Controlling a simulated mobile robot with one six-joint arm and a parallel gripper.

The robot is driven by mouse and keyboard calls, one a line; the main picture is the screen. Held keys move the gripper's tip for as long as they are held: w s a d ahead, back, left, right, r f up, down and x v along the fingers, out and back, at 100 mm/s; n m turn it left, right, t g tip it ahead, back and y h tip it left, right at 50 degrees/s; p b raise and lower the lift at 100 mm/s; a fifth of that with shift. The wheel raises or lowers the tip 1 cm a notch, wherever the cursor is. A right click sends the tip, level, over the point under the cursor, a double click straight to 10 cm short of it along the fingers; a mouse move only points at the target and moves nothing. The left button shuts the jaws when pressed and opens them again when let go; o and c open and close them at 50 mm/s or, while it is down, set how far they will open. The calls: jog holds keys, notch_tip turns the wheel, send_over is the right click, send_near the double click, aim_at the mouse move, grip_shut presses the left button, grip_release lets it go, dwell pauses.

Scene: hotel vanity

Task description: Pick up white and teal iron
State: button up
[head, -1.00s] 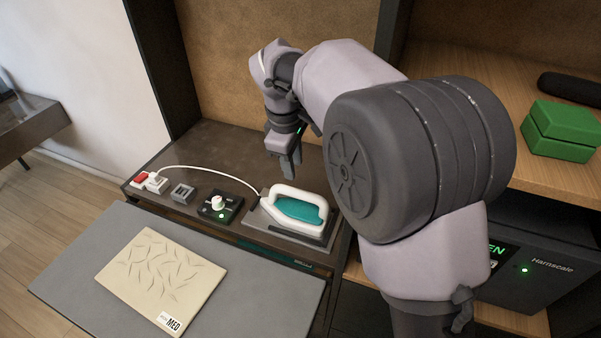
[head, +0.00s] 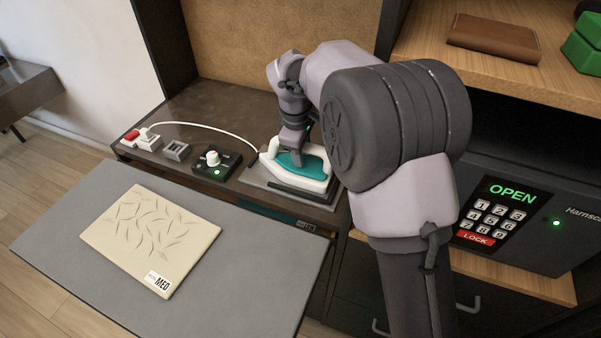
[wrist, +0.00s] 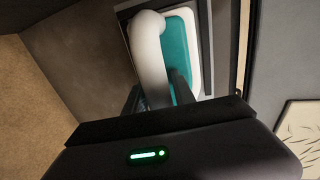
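The white and teal iron (head: 299,175) rests on a dark flat stand (head: 262,188) on the brown vanity top. Its white handle (wrist: 151,62) and teal body (wrist: 182,45) show in the wrist view. My gripper (head: 294,160) is down at the handle, pointing downward. In the wrist view my gripper (wrist: 158,92) has its two dark fingers apart, one on each side of the handle. The fingertips' contact with the handle is hard to make out. My arm hides part of the iron's right end in the head view.
A white cord (head: 205,126) runs from the iron to a plug beside a red switch (head: 131,135). A black dial box (head: 214,164) sits left of the iron. A grey board (head: 250,265) with a beige cloth (head: 150,238) lies in front. A safe (head: 525,215) stands at right.

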grip_shut()
jog(key=shift+r, duration=0.15)
dwell(1.2)
